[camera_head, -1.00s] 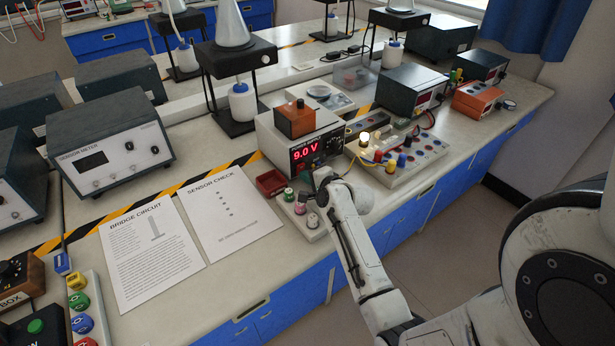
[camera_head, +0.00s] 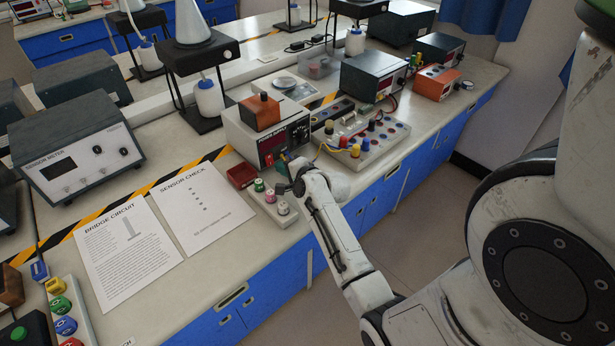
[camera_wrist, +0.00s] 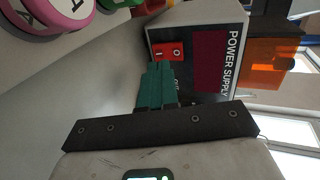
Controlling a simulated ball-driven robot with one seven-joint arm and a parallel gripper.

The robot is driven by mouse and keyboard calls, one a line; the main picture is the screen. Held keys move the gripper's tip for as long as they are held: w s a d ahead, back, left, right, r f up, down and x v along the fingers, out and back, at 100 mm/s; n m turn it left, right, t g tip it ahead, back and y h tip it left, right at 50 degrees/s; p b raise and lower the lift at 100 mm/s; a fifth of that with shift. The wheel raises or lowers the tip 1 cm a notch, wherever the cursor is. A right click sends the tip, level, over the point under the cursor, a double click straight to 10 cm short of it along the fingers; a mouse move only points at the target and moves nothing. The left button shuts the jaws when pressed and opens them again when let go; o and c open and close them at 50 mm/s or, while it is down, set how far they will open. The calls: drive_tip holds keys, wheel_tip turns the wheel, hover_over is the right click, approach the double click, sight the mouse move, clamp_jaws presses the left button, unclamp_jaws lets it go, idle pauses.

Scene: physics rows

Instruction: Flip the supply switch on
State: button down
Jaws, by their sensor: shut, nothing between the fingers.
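The power supply is a pale box with a dark front (camera_head: 268,147), and it also shows in the wrist view (camera_wrist: 185,31). Its display (camera_wrist: 210,61) is dark. The red rocker switch (camera_wrist: 167,52), with white marks, sits on its front, left of the display in the wrist view. I cannot tell which side of the rocker is pressed. My gripper (camera_head: 286,168) is at the front of the supply in the head view and covers the switch there. In the wrist view its teal fingers (camera_wrist: 157,66) are shut and empty, with tips right by the switch; contact is unclear.
A small knob block (camera_head: 271,201) and a red tray (camera_head: 241,175) stand close by my gripper. A circuit board (camera_head: 372,155) with coloured terminals and an unlit bulb is right of the supply. An orange box (camera_head: 259,112) sits on top. Papers (camera_head: 200,207) lie left.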

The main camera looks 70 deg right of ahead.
drive_tip(key=shift+s+a+r, duration=0.2)
drive_tip(key=shift+s+a, duration=0.1)
drive_tip(key=shift+s, duration=0.2)
drive_tip(key=v, duration=0.9)
drive_tip(key=shift+r+b, duration=0.2)
drive_tip(key=shift+b, duration=0.2)
